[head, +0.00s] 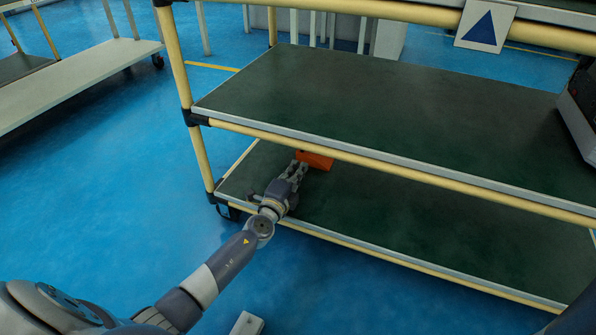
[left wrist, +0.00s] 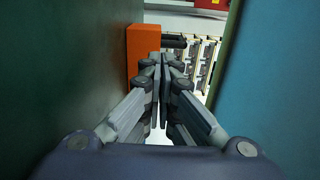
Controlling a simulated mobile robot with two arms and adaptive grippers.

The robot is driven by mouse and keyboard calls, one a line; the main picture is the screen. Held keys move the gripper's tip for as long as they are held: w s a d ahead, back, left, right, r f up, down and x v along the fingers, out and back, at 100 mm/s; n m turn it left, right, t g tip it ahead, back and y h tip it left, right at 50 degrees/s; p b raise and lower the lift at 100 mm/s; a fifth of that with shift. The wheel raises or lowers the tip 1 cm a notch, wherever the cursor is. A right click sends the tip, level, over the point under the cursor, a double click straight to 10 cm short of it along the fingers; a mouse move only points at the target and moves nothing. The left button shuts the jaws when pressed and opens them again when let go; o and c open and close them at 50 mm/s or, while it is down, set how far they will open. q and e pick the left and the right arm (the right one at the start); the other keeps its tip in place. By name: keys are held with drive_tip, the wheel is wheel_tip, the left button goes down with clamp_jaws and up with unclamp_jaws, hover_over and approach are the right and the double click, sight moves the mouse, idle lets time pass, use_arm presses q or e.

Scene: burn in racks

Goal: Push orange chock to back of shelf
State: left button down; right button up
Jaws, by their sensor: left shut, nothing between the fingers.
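The orange chock (head: 315,160) lies on the green lower shelf (head: 370,205) of the rack, near its left end. Its upper part is partly hidden behind the upper shelf's front rail. My left gripper (head: 295,170) reaches in over the lower shelf and is shut and empty, with its fingertips at the near side of the chock. In the left wrist view the chock (left wrist: 143,52) stands just beyond the shut fingertips (left wrist: 161,62), a little to the left; I cannot tell whether they touch. My right gripper is not in view.
The upper shelf (head: 380,100) of the rack hangs over the lower one, with a pale yellow rail along its front. A yellow post (head: 177,60) stands at the rack's left corner. A dark item (head: 580,105) sits at the upper shelf's right end.

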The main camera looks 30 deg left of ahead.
use_arm(q)
drive_tip(key=s+p, duration=0.1)
drive_tip(key=s, duration=0.7)
drive_tip(key=shift+s+d, duration=0.1)
drive_tip(key=shift+d, duration=0.1)
drive_tip(key=shift+s, duration=0.55)
